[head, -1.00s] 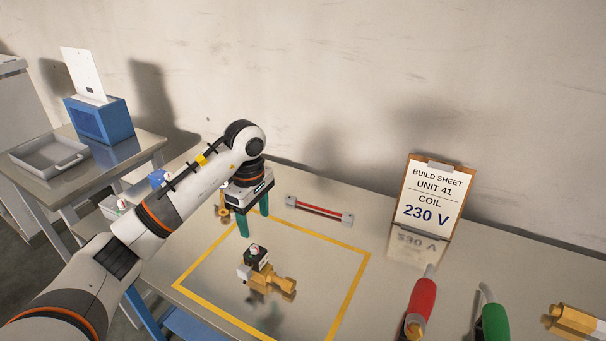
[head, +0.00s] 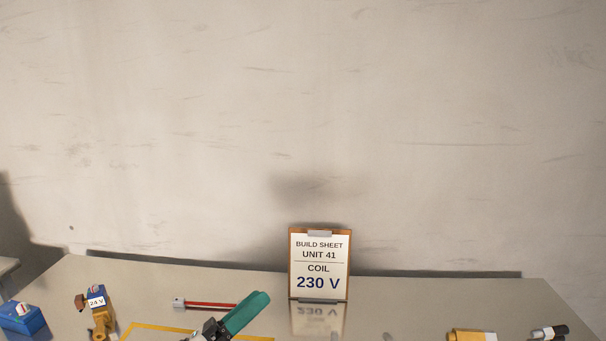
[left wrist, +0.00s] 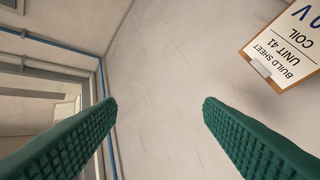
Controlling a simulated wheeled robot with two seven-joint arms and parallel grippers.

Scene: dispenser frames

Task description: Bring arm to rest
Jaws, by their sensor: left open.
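My left gripper (head: 246,312) shows at the bottom middle of the head view, raised in front of the bench, its green finger pointing up and to the right. In the left wrist view the two ribbed green fingers (left wrist: 159,101) stand wide apart with nothing between them. Most of my left arm is below the head view. My right gripper is not in view.
A build sheet on a clipboard (head: 320,265) reads coil 230 V. A 24 V coil (head: 97,297), a blue part (head: 22,318) and a red bar with grey ends (head: 210,304) are on the bench. A brass part (head: 470,335) is at right. The wall is bare.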

